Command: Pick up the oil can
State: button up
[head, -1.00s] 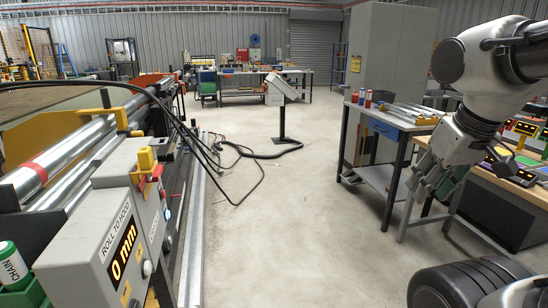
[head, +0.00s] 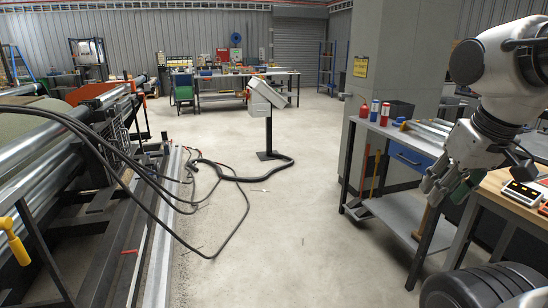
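A small red can with a narrow top (head: 364,110) stands on the workbench at the right in the head view; it may be the oil can, but it is too small to be sure. Two slim red containers, one with a blue top (head: 374,111) and one with a pale top (head: 385,114), stand just right of it. My gripper (head: 446,190) hangs at the right, pointing down and left, in front of the bench and apart from these containers. Something green shows at its fingers; I cannot tell whether it is held or part of the gripper.
The workbench (head: 405,138) has a lower shelf (head: 405,217). A dark bin (head: 400,109) stands behind the containers. Roller machinery (head: 60,165) fills the left. Black cables (head: 225,178) lie on the floor near a console post (head: 268,135).

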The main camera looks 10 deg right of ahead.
aim_at(364, 111)
jog(key=i, duration=1)
jog(key=i+j+z, duration=0.15)
jog(key=i, duration=0.9)
jog(key=i+j+z, duration=0.15)
jog(key=i+z, duration=0.35)
jog(key=i+j+z, duration=1.15)
jog(key=i, duration=0.2)
jog(key=i+j+z, duration=0.2)
jog(key=i, duration=0.2)
